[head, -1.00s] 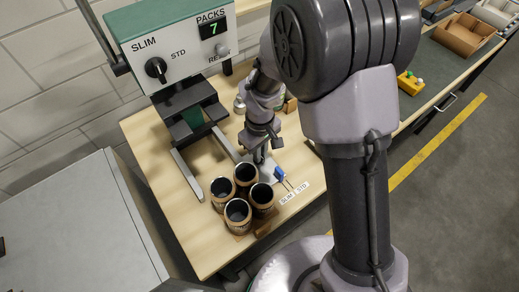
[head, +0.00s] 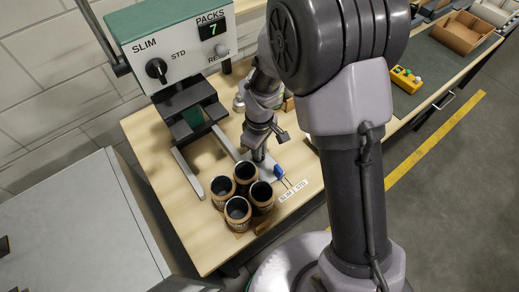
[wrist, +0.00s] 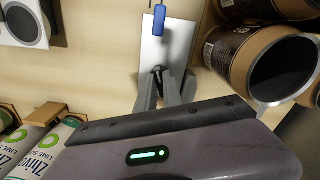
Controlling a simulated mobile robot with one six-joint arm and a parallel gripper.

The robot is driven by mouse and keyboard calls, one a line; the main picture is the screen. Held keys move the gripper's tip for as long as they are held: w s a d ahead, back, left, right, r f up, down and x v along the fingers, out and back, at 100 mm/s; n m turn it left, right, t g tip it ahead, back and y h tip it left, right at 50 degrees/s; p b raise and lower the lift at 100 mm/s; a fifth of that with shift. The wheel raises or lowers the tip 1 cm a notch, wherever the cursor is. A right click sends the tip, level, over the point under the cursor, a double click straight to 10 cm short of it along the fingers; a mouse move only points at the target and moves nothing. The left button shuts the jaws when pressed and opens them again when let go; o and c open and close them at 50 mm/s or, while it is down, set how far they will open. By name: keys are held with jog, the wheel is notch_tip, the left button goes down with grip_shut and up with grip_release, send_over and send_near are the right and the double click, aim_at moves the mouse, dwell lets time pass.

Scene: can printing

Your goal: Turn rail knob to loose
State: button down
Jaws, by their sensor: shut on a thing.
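In the wrist view my gripper's fingers (wrist: 159,77) are closed around a small dark knob (wrist: 158,70) on a pale metal plate (wrist: 152,42). The fingers hide most of the knob, so its pointing direction cannot be read. In the head view my gripper (head: 260,156) is low over the same plate (head: 268,172), pointing down. A blue slider or tab (head: 278,170) sits at the plate's end beside the SLIM | STD label (head: 293,191). It also shows in the wrist view (wrist: 158,20), just beyond the fingers and apart from them.
Several dark open cans (head: 246,172) with brown wraps stand close left of and in front of my gripper; one (wrist: 285,70) is near it in the wrist view. A green-and-white machine (head: 180,60) with a black selector and PACKS 7 display stands behind. Printed packs (wrist: 40,145) lie lower left.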

jog(key=c, duration=1.5)
grip_release()
notch_tip(320, 180, up, 18)
jog(key=p, duration=0.5)
jog(key=shift+f, duration=0.25)
jog(key=s+d+r+m+t+b, duration=0.1)
jog(key=s+d+m+t+b, duration=0.1)
jog(key=s+m, duration=0.3)
jog(key=s+d+r+m+t+y+b, duration=0.1)
jog(key=s+d+m+t+b, duration=0.1)
jog(key=s+m+b, duration=0.3)
jog(key=s+d+r+m+t+y+b, duration=0.1)
jog(key=s+d+m+b, duration=0.2)
jog(key=s+d+m, duration=0.1)
jog(key=shift+s+d+r+m+t, duration=0.2)
jog(key=shift+s+m, duration=0.15)
jog(key=shift+s, duration=0.3)
jog(key=shift+s+d+r+m+t, duration=0.1)
jog(key=shift+s+m+t, duration=0.2)
jog(key=shift+s, duration=0.35)
